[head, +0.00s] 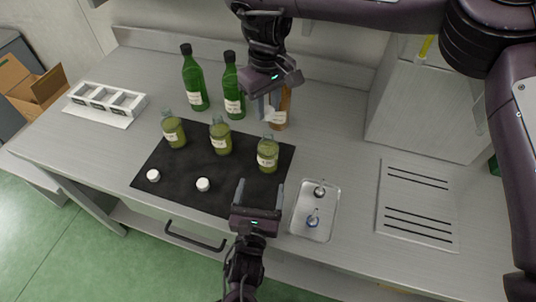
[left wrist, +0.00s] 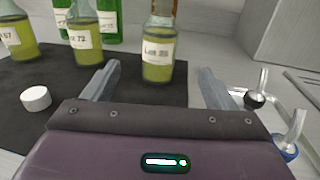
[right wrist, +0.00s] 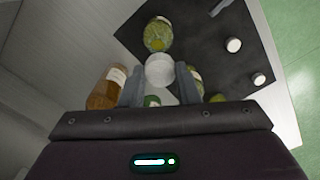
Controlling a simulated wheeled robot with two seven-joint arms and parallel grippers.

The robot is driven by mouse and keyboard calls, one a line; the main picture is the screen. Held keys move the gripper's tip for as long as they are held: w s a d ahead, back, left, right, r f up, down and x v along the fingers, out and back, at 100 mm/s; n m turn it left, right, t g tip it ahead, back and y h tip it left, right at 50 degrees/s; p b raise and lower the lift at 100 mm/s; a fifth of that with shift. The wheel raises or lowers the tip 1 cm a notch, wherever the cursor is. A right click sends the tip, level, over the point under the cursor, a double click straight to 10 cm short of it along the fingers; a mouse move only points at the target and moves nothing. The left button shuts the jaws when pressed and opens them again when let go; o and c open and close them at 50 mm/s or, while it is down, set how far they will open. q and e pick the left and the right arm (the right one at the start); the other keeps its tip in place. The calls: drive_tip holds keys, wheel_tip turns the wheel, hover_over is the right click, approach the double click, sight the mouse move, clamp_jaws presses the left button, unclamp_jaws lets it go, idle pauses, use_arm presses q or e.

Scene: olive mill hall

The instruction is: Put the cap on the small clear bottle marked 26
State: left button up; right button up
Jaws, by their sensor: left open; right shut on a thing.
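The small clear bottle with green-yellow liquid (head: 267,156) stands upright and uncapped at the right of the black mat. In the left wrist view (left wrist: 158,66) its label reads "Lot" and a number that looks like 26. My left gripper (head: 260,188) is open in front of this bottle. Its fingers lie either side of the bottle's line, apart from it. My right gripper (head: 270,106) is shut on a white cap (right wrist: 159,70), above and behind the bottle. The cap is apart from the bottle, which also shows in the right wrist view (right wrist: 158,38).
Two similar open bottles (head: 220,138) (head: 174,132) stand to the left, with two loose white caps (head: 203,184) (head: 153,175) on the mat (head: 180,193). Tall green bottles (head: 194,80) and a brown bottle (head: 282,112) stand behind. A metal tray (head: 316,209) lies right.

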use_arm(q)
drive_tip(key=w, duration=0.4)
drive_tip(key=w+d, duration=0.1)
drive_tip(key=w, duration=0.3)
drive_tip(key=w+d, duration=0.1)
drive_tip(key=w, duration=0.3)
drive_tip(key=shift+w, duration=0.15)
use_arm(e)
drive_tip(key=shift+w+d+f, duration=0.1)
drive_tip(key=shift+w+f, duration=0.05)
drive_tip(key=shift+w, duration=0.2)
use_arm(q)
drive_tip(key=shift+f, duration=0.1)
drive_tip(key=c, duration=1.5)
use_arm(e)
hover_over(268, 134)
drive_tip(key=shift+f, duration=2.5)
